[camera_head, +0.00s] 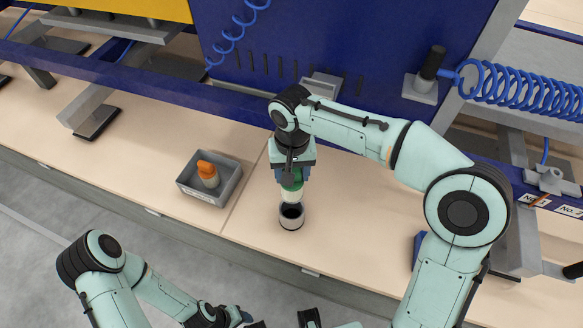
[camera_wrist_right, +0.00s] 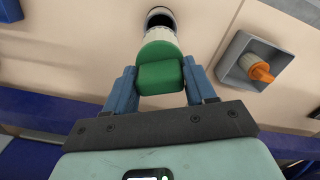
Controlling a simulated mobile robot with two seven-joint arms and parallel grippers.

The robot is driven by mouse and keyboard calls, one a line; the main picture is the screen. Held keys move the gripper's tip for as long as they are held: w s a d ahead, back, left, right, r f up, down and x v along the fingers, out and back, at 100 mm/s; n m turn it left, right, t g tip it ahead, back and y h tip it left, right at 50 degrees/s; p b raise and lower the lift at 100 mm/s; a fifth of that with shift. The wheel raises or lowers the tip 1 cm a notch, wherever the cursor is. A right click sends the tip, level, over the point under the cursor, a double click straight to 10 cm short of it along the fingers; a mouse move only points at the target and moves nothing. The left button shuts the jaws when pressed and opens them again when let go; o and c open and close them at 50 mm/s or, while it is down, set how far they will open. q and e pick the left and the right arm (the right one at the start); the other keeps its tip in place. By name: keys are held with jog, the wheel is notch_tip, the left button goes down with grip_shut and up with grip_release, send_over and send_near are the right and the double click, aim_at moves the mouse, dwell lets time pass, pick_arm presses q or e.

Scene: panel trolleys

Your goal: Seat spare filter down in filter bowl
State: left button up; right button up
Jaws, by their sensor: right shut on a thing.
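The spare filter has a green top (camera_head: 292,181) and a pale body (camera_head: 291,195). My right gripper (camera_head: 292,176) is shut on its green part; the blue fingers flank the green part (camera_wrist_right: 161,76) in the right wrist view. The filter bowl (camera_head: 291,221) is a grey-white cup standing on the bench. Its dark opening shows just below the filter's lower end, and also beyond it in the right wrist view (camera_wrist_right: 160,16). I cannot tell whether they touch. My left gripper (camera_head: 240,316) is low at the bottom edge, away from the bowl; its jaws are unclear.
A grey bin (camera_head: 187,190) holding an orange-topped filter (camera_head: 208,174) stands left of the bowl. A blue panel with coiled hoses rises behind. The bench's front edge (camera_head: 240,238) lies close to the bowl. Bare bench lies right of the bowl.

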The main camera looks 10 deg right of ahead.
pick_arm(q)
jog(key=shift+w, duration=0.1)
pick_arm(e)
jog(key=shift+w+f+b, duration=0.15)
jog(key=shift+f+b, duration=0.15)
jog(key=shift+f, duration=0.35)
jog(key=shift+f+b, duration=0.5)
jog(key=shift+f, duration=0.3)
pick_arm(q)
jog(key=shift+s+f+b, duration=0.35)
jog(key=shift+f+b, duration=0.1)
jog(key=shift+f, duration=0.35)
jog(key=shift+s+f+b, duration=0.3)
jog(key=shift+f+b, duration=0.2)
jog(key=shift+f, duration=0.35)
jog(key=shift+s+f+b, duration=0.35)
jog(key=shift+f+b, duration=0.1)
jog(key=shift+f, duration=0.35)
pick_arm(e)
jog(key=shift+f, duration=2.45)
pick_arm(q)
jog(key=shift+r, duration=0.1)
